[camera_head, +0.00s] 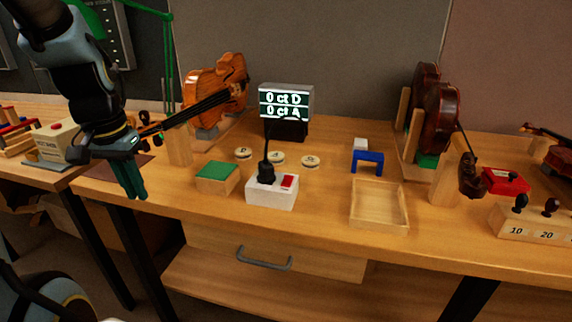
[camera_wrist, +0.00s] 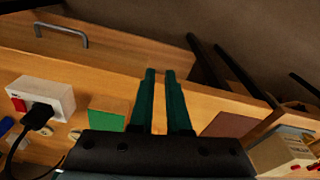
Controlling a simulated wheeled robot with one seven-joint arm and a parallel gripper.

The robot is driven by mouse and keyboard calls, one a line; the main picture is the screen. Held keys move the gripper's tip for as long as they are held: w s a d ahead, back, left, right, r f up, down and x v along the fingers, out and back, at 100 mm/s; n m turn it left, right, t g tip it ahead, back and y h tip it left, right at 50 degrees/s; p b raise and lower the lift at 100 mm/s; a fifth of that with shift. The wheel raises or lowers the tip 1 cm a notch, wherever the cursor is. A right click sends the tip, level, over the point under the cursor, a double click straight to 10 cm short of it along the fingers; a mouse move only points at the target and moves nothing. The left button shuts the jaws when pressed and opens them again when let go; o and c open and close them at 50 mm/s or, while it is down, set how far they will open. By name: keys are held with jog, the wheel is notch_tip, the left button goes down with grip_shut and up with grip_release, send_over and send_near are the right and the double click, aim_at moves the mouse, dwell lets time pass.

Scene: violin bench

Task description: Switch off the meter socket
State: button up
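The meter socket (camera_head: 272,193) is a white block on the bench, with a black plug (camera_head: 266,172) and cord in it and a red switch (camera_head: 288,181) on its right part. Which way the switch is tipped is too small to tell. The meter (camera_head: 286,100) behind it is lit and reads "0 ct D" and "0 ct A". In the wrist view, the socket (camera_wrist: 48,94) and its red switch (camera_wrist: 19,105) are at the left. My gripper (camera_head: 138,196) is left of the socket, near the bench's front edge and apart from it. Its green fingers (camera_wrist: 160,73) are slightly apart and empty.
A green-topped block (camera_head: 216,176) stands between my gripper and the socket. Several round labelled discs (camera_head: 243,153) lie behind the socket. A violin (camera_head: 215,92) stands at the back left. A wooden tray (camera_head: 379,226) and a blue stand (camera_head: 367,160) are to the right.

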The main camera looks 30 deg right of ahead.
jog(key=d+r+m, duration=0.1)
jog(key=d+m, duration=0.1)
jog(key=d+r+m, duration=0.1)
jog(key=d, duration=0.2)
jog(key=w+d+r+m, duration=0.1)
jog(key=d+m, duration=0.1)
jog(key=d, duration=0.1)
jog(key=shift+w+d+r+m+g+h+p, duration=0.1)
jog(key=shift+d+r+m+g+h+p, duration=0.05)
jog(key=shift+r+m+g+h+p, duration=0.2)
grip_shut()
notch_tip(320, 180, up, 8)
jog(key=r+m+g+h+p, duration=0.1)
jog(key=m+g+p, duration=0.15)
jog(key=m, duration=1.25)
send_over(290, 177)
jog(key=w+a, duration=0.2)
jog(key=a, duration=0.1)
jog(key=shift+a+f+n, duration=0.25)
jog(key=shift+n, duration=0.1)
jog(key=p+x, duration=0.1)
jog(key=x, duration=0.5)
jog(key=p+x, duration=0.2)
jog(key=x, duration=0.4)
jog(key=shift+w+f, duration=0.2)
jog(key=shift+f, duration=0.85)
jog(key=shift+w, duration=0.1)
